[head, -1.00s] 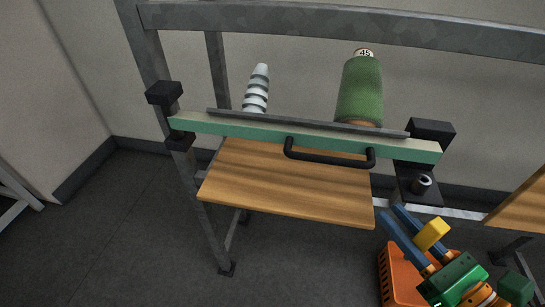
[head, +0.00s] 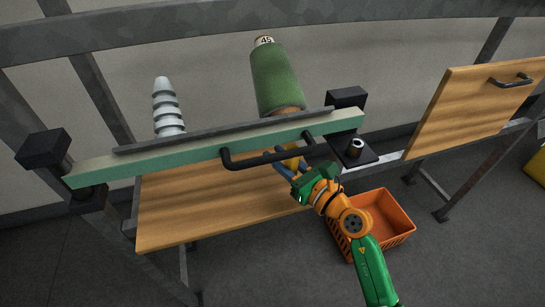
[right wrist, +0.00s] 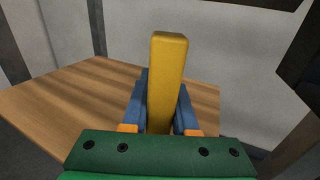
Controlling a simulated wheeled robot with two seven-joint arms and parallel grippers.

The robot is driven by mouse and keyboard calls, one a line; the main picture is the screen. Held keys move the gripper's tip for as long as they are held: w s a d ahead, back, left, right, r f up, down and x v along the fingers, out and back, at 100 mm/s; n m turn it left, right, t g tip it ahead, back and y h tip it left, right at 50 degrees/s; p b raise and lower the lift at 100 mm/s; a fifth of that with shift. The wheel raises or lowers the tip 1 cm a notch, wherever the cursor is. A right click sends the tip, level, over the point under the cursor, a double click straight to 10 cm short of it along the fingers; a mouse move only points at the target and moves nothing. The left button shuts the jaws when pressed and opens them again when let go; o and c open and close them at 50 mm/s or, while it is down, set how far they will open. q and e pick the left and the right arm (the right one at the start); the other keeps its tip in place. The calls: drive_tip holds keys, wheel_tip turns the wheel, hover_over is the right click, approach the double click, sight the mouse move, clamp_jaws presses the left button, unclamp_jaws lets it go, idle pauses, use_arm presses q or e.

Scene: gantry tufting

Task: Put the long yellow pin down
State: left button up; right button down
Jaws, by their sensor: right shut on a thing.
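The long yellow pin (right wrist: 166,75) stands up between the blue fingers of my right gripper (right wrist: 161,115) in the right wrist view. The fingers are shut on it. In the head view, my right gripper (head: 285,168) is over the right part of the wooden board (head: 190,205), just below the black handle (head: 268,156). A small part of the yellow pin (head: 291,160) shows there, partly hidden by the handle and gripper. I cannot tell whether the pin touches the board. My left gripper is in neither current view.
A pale green bar (head: 120,172) with the handle runs above the board. Behind it stand a green cone (head: 275,80) and a grey-white ribbed cone (head: 166,108). An orange basket (head: 398,238) is below right. A black bracket (head: 368,160) holds a small metal socket (head: 355,147).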

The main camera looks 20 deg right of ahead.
drive_tip(key=f, duration=0.1)
drive_tip(key=w+f+b, duration=0.1)
drive_tip(key=f+b, duration=0.1)
drive_tip(key=shift+w+a+f, duration=0.25)
drive_tip(key=shift+a, duration=0.1)
drive_tip(key=shift+f, duration=0.2)
drive_tip(key=shift+r, duration=0.15)
drive_tip(key=shift+f, duration=0.2)
drive_tip(key=c, duration=0.7)
unclamp_jaws()
drive_tip(key=shift+r, duration=0.1)
drive_tip(key=shift+r, duration=0.1)
